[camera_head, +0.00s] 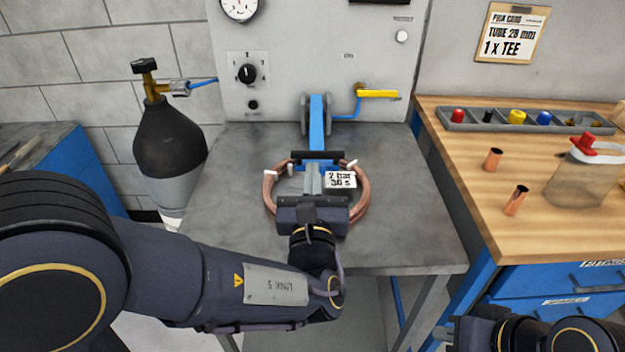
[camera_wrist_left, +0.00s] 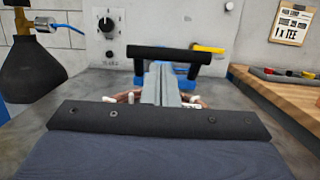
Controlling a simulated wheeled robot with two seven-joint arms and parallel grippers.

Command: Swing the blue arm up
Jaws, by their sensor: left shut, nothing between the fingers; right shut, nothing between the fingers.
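The blue arm (camera_head: 317,118) lies low, reaching forward from a grey bracket at the back of the grey bench. Its black crossbar handle (camera_head: 318,155) is at the near end and also shows in the left wrist view (camera_wrist_left: 178,51). My left gripper (camera_head: 312,170) is shut and empty, its fingertips close to the underside of the handle; I cannot tell whether they touch. The fingers also show in the wrist view (camera_wrist_left: 161,82). A copper tube ring (camera_head: 269,190) lies on the bench below, partly hidden by the gripper. My right gripper (camera_head: 442,332) is shut at the bottom right edge, mostly cut off.
White pegs and a "2 bar 30 s" card (camera_head: 341,180) are by the ring. A yellow-handled valve (camera_head: 378,94) is right of the blue arm. A black-topped cylinder (camera_head: 168,140) stands left. The wooden bench (camera_head: 470,160) at right holds copper pieces and a container.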

